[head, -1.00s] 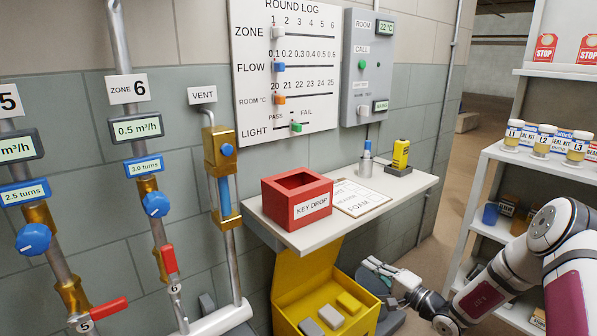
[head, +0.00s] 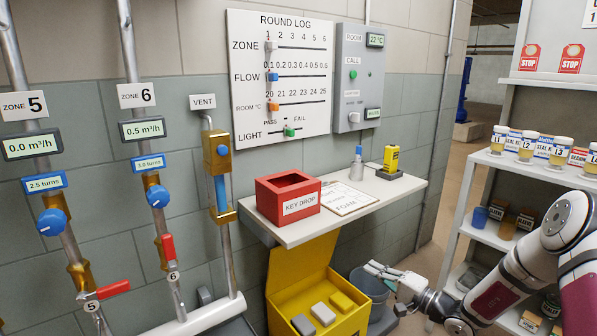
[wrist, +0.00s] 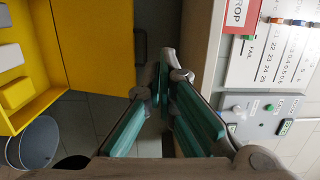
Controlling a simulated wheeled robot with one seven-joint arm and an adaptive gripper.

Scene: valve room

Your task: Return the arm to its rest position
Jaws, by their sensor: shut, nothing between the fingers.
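My arm (head: 510,285) comes in from the right edge of the head view and reaches left, low in front of the shelf. My gripper (head: 372,268) is just below the wall shelf, over a grey bucket and to the right of the yellow box. In the wrist view my gripper (wrist: 160,85) has its green-padded fingers drawn together at the tips. Nothing shows between them.
The wall shelf (head: 410,190) carries a red key drop box (head: 270,212), a clipboard and a yellow device. An open yellow box (head: 300,265) holds several blocks. A grey bucket (head: 370,284) stands beside it. White shelving (head: 470,190) with jars is at right.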

